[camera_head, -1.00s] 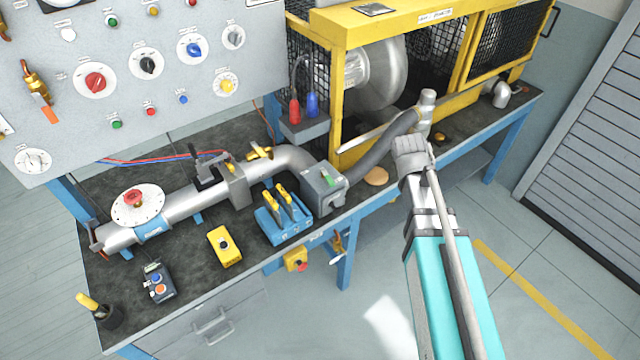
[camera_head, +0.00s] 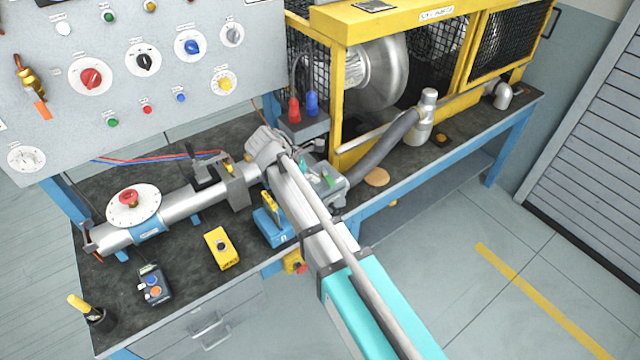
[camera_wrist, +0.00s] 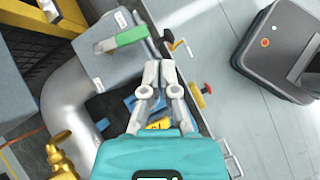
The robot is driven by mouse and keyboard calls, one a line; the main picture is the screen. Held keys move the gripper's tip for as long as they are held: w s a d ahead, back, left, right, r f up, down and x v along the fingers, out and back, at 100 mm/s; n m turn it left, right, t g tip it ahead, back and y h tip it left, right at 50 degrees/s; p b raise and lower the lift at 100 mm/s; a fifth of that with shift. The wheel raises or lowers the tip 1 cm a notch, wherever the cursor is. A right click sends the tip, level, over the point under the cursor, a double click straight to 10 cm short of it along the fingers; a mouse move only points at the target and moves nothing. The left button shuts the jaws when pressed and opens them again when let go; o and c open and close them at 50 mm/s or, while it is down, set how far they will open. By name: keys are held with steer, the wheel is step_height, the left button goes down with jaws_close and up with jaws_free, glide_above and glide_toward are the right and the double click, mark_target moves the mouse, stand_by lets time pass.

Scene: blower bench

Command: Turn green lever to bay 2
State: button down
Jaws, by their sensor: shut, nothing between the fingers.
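The green lever (camera_wrist: 132,36) sits on top of a grey box (camera_wrist: 96,66) at the end of the pipe. In the head view, the lever (camera_head: 329,181) shows just right of my arm, on the partly covered grey box (camera_head: 336,193). White marks lie behind the lever in the wrist view, too small to read. My gripper (camera_wrist: 159,66) is shut and empty. In the wrist view its fingertips appear just below the lever's green end; I cannot tell whether they touch. In the head view my arm hides most of the gripper.
A blue holder (camera_head: 266,228) with yellow-handled tools stands beside my arm. A silver pipe (camera_head: 180,207) with a brass-coloured valve (camera_wrist: 60,152) leads to the box. A grey hose (camera_head: 385,150) runs right towards the yellow blower cage (camera_head: 335,90). A yellow button box (camera_head: 222,248) sits at the front.

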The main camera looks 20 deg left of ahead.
mark_target(330, 181)
steer(key=s+a+n, duration=0.1)
steer(key=a, duration=0.1)
steer(key=s+a+n+t, duration=0.1)
steer(key=a, duration=0.2)
steer(key=s+a+n, duration=0.1)
steer(key=a, duration=0.1)
steer(key=shift+s+a+r, duration=0.2)
steer(key=shift+a+r, duration=0.05)
steer(key=shift+a, duration=0.1)
steer(key=shift+d+f+b, duration=0.1)
steer(key=shift+f+b, duration=0.05)
steer(key=shift+b, duration=0.2)
steer(key=shift+w+d+f+b, duration=0.3)
steer(key=shift+w+f+b, duration=0.1)
steer(key=shift+f+b, duration=0.15)
steer(key=b+x, duration=0.5)
steer(key=x, duration=0.3)
steer(key=shift+w+b, duration=0.15)
steer(key=shift+b, duration=0.2)
steer(key=shift+w+d, duration=1.55)
steer(key=shift+w, duration=0.05)
steer(key=shift+s+a+n+t, duration=0.15)
steer(key=shift+a+n+t, duration=0.05)
steer(key=shift+n+t, duration=0.1)
